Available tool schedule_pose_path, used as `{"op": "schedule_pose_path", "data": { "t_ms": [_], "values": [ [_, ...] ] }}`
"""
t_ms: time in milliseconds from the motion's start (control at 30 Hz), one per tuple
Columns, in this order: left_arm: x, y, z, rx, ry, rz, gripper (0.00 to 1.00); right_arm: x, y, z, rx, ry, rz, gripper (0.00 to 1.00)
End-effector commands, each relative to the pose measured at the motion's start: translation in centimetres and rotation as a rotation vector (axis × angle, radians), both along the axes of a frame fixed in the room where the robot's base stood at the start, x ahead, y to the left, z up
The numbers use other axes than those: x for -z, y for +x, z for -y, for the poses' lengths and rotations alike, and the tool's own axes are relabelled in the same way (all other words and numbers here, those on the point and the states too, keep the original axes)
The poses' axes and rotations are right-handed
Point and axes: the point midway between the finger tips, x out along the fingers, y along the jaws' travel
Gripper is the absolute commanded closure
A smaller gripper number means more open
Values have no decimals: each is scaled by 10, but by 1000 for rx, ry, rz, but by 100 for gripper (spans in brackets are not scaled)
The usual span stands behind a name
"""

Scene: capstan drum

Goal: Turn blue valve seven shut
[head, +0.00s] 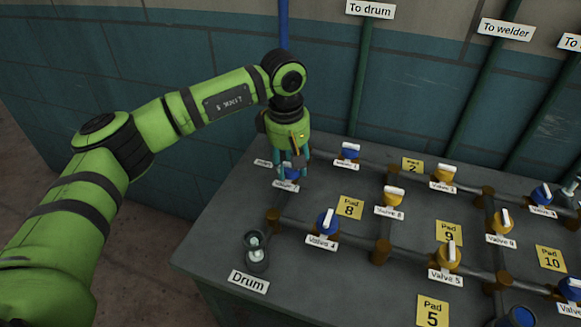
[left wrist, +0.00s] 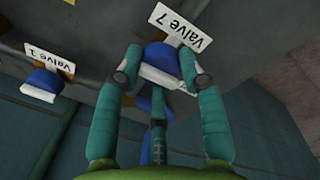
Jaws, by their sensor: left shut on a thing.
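Blue valve seven (left wrist: 160,55) is a blue knob with a white handle (left wrist: 168,82), beside its upside-down label "Valve 7" (left wrist: 180,28) in the left wrist view. My left gripper (left wrist: 160,76) is shut on the white handle, one finger on each side of it. In the head view my left gripper (head: 291,163) points down at the bench's back left corner. Its fingers mostly hide the knob there; a bit of blue (head: 291,176) shows among them. My right gripper is in neither view.
The grey bench (head: 225,225) carries pipes and several other valves. Nearest are a blue valve (head: 349,151) behind to the right and blue valve 4 (head: 327,222) in front. A yellow valve 8 (head: 393,196) stands further right. A small drum fitting (head: 256,252) is at the front left.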

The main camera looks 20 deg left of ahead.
Motion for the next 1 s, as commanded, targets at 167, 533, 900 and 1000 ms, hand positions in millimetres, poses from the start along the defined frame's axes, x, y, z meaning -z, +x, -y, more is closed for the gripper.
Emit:
{"op": "schedule_pose_path", "data": {
  "t_ms": [167, 533, 900, 1000],
  "values": [
    [2, -2, 2, 51, -4, -5, 93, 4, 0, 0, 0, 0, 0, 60],
    [2, -2, 3, 71, -4, -7, 93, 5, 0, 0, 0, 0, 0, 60],
    [1, -1, 2, 67, -2, -5, 37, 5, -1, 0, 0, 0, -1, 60],
    [1, -1, 1, 64, -1, -4, 37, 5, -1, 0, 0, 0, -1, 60]
  ]
}}
